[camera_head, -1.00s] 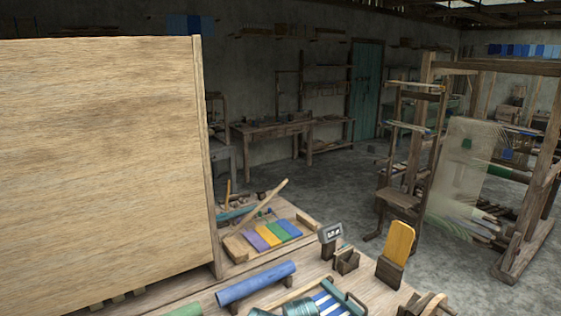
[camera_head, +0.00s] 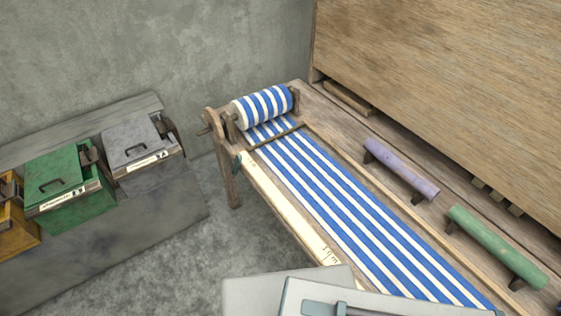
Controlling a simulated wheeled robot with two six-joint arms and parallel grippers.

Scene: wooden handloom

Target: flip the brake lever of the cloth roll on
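The cloth roll (camera_head: 264,107), striped blue and white, sits between wooden posts at the far end of the loom frame. Striped cloth (camera_head: 350,205) runs from it toward the lower right. A small dark teal piece (camera_head: 237,164) is on the left side of the frame below the roll; I cannot tell if it is the brake lever. A short rod end (camera_head: 205,131) sticks out left of the roll's post. Neither of my grippers shows in this view.
A bench on the left holds grey (camera_head: 138,143), green (camera_head: 68,182) and yellow (camera_head: 14,225) lidded boxes. A purple roll (camera_head: 402,168) and a green roll (camera_head: 495,246) lie right of the cloth. A tall wooden panel (camera_head: 450,85) stands behind. Floor between bench and loom is clear.

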